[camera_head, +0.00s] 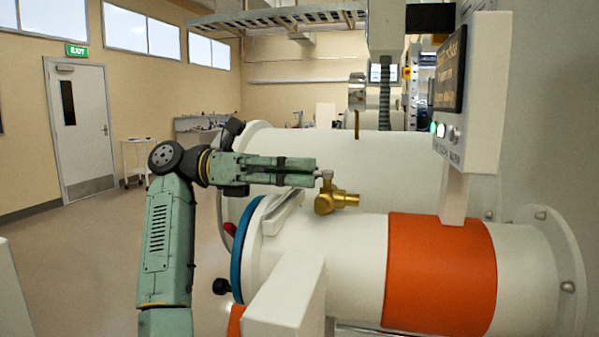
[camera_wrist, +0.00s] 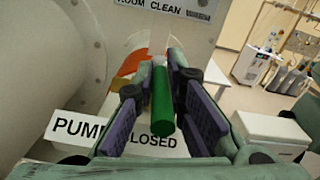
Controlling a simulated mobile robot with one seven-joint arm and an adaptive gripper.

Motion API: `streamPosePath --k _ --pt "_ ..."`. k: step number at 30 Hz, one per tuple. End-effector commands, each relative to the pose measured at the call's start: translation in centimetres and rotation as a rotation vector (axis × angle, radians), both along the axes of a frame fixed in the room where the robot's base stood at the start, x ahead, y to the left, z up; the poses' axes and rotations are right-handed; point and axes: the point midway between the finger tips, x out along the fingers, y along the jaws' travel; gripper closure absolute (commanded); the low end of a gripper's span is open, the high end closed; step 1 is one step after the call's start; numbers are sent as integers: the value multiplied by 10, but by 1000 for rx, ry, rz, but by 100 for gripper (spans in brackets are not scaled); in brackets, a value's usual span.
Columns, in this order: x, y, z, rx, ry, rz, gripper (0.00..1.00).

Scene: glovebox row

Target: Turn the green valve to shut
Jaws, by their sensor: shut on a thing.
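The green valve shows in the wrist view as a slim green handle (camera_wrist: 162,105) between the two dark finger pads. My gripper (camera_wrist: 160,82) is shut on this handle, though a narrow gap seems to show beside it in the picture. The green handle is hidden by my gripper in the head view.
The white cylinder (camera_head: 345,255) has an orange band (camera_head: 440,275). A control panel (camera_head: 470,95) stands at right. Open floor lies left, toward a door (camera_head: 82,125).

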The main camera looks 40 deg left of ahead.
Motion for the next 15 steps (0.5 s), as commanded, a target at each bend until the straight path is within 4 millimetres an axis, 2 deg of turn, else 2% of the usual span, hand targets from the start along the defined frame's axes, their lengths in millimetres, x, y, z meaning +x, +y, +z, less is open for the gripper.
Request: streamPosePath --k 14,15 --pt "1 0 1 -2 0 -11 100" --pt "1 0 1 -2 0 -11 88"
